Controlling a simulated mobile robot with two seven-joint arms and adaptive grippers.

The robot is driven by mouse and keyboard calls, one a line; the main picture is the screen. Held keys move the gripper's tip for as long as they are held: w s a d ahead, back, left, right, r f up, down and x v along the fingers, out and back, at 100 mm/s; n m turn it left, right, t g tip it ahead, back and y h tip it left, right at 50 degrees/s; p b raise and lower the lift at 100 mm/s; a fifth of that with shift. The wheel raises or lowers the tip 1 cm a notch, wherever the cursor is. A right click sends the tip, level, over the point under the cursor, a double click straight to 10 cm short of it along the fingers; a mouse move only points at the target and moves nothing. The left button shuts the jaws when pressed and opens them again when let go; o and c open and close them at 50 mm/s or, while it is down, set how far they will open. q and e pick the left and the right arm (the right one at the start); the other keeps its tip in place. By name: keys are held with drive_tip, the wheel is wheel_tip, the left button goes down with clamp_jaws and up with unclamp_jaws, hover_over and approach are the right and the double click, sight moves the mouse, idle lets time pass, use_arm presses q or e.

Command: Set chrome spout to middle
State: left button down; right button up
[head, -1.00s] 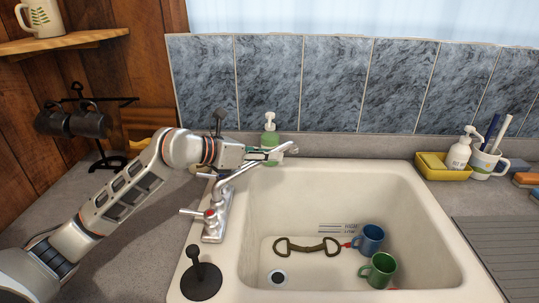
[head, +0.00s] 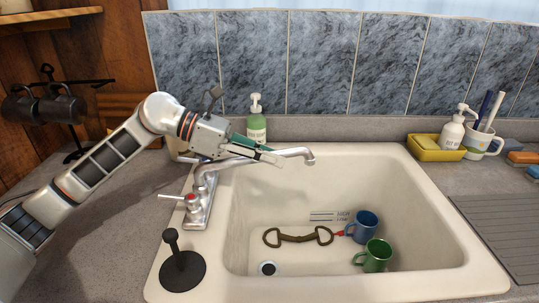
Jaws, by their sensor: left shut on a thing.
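The chrome spout (head: 293,152) rises from the faucet base (head: 196,210) on the left rim of the cream sink (head: 390,158). It points to the right, and its tip hangs over the back part of the basin. My left gripper (head: 266,155) comes in from the left and is shut on the spout, between its bend and its tip. The gripper hides part of the tube. A lever with a red mark (head: 192,199) sits on the faucet base. My right gripper is not in view.
A green soap bottle (head: 257,127) stands close behind my left gripper. A blue mug (head: 366,225), a green mug (head: 377,256) and a metal bit (head: 298,238) lie in the basin. A black plunger-like object (head: 182,270) stands on the front left rim.

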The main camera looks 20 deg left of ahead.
use_arm(q)
drive_tip(key=shift+s+d+m+g, duration=0.2)
drive_tip(key=shift+s+m+g, duration=0.2)
drive_tip(key=shift+s, duration=0.1)
drive_tip(key=c, duration=2)
unclamp_jaws()
drive_tip(key=v, duration=1.2)
drive_tip(key=shift+f, duration=0.15)
